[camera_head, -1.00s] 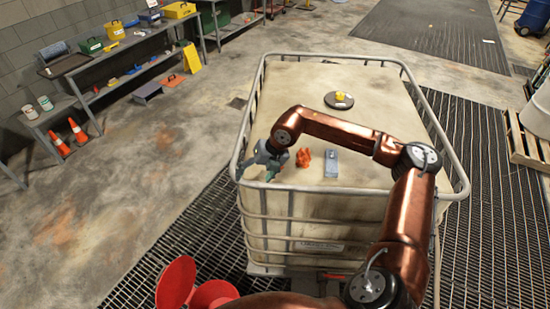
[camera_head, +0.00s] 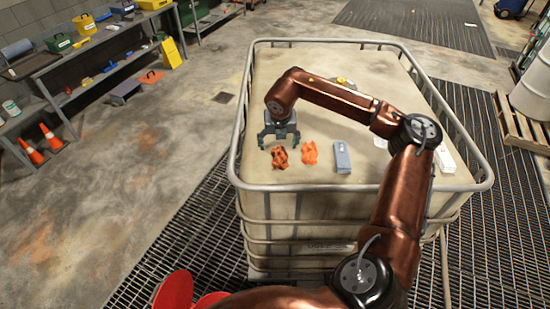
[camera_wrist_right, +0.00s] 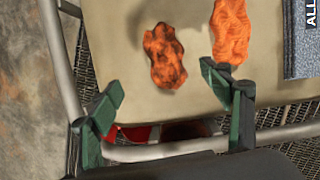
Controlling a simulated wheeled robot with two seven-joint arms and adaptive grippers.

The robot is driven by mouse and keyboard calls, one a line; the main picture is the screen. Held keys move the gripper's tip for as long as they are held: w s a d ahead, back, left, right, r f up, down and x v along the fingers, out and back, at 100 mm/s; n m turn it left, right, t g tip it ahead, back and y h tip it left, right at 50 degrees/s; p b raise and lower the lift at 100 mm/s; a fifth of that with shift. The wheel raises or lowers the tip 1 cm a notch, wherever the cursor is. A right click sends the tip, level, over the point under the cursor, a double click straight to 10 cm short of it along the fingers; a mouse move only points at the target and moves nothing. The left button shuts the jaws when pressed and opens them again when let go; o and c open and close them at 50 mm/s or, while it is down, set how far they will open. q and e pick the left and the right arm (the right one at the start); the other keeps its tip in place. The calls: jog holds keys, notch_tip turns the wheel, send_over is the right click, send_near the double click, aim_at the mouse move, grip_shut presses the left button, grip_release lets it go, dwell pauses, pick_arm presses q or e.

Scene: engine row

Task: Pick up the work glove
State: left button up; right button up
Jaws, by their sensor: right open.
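Two crumpled orange pieces lie side by side on the pale top of the caged tank (camera_head: 330,110). The left piece (camera_head: 280,157) has dark patches; it also shows in the right wrist view (camera_wrist_right: 165,55). The right piece (camera_head: 310,153) is plainer orange and shows in the wrist view too (camera_wrist_right: 230,32). I cannot tell for certain which is the work glove. My right gripper (camera_head: 279,142) is open and empty, its fingers above and around the left piece in the head view. In the wrist view the fingers (camera_wrist_right: 165,95) are spread apart, with neither orange piece between them. My left gripper is out of view.
A grey-blue box (camera_head: 342,157) lies right of the orange pieces. A white item (camera_head: 444,158) is near the right rail. A dark disc with a yellow thing (camera_head: 345,82) is partly behind my arm. The metal rail (camera_head: 330,187) rims the tank.

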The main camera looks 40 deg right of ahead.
aim_at(280, 154)
jog(key=shift+w+d+f, duration=0.1)
jog(key=shift+w+f, duration=0.1)
jog(key=shift+f, duration=0.5)
jog(key=x, duration=0.2)
jog(key=p+x, duration=0.1)
jog(key=x, duration=0.1)
jog(key=d+p+x, duration=0.1)
jog(key=x, duration=0.1)
jog(key=shift+s, duration=0.2)
jog(key=shift+f, duration=0.3)
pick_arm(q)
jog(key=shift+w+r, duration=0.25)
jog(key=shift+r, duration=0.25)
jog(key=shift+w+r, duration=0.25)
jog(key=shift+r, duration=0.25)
pick_arm(e)
jog(key=shift+c, duration=0.2)
jog(key=c, duration=1.2)
jog(key=shift+r, duration=0.1)
